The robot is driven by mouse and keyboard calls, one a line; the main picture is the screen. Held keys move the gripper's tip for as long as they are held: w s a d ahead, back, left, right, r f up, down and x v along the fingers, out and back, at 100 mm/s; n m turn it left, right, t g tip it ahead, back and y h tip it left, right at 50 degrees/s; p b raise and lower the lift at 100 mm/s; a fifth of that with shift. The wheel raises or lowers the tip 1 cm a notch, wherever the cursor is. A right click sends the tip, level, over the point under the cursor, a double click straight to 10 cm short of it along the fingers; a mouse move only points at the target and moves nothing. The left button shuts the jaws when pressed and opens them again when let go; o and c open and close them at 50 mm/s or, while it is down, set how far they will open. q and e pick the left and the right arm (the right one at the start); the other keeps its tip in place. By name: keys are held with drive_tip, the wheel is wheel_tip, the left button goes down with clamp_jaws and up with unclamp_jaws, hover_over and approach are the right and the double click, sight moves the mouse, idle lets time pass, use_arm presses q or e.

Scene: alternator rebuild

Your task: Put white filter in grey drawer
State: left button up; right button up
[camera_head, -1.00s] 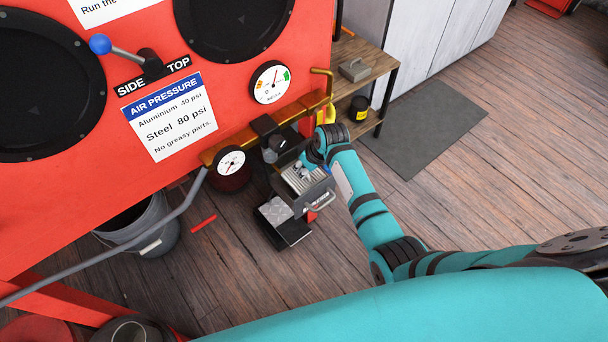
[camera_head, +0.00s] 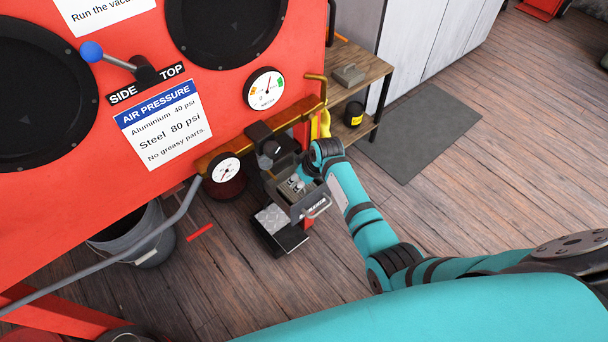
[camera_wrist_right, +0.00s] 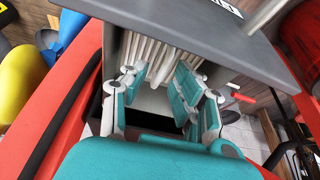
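The white pleated filter (camera_wrist_right: 160,52) shows in the right wrist view inside the grey drawer (camera_wrist_right: 235,45). My right gripper (camera_wrist_right: 168,78) has its teal fingers apart, with the filter just beyond and between the fingertips. The fingers hide the filter's near edge, and I see no clear grip on it. In the head view, my right gripper (camera_head: 296,184) reaches down over the grey drawer (camera_head: 311,205), which has a metal handle on its front. The filter is not clear there. My left gripper is out of view.
A large red cabinet (camera_head: 60,200) with gauges and a brass pipe (camera_head: 250,144) stands close on the left. A wooden shelf (camera_head: 362,75) is behind the drawer. A grey bucket (camera_head: 140,235) stands at lower left. The wooden floor on the right is open.

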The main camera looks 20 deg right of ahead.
drive_tip(key=p+v, duration=0.2)
drive_tip(key=v, duration=0.9)
drive_tip(key=shift+r, duration=0.25)
idle(0.6)
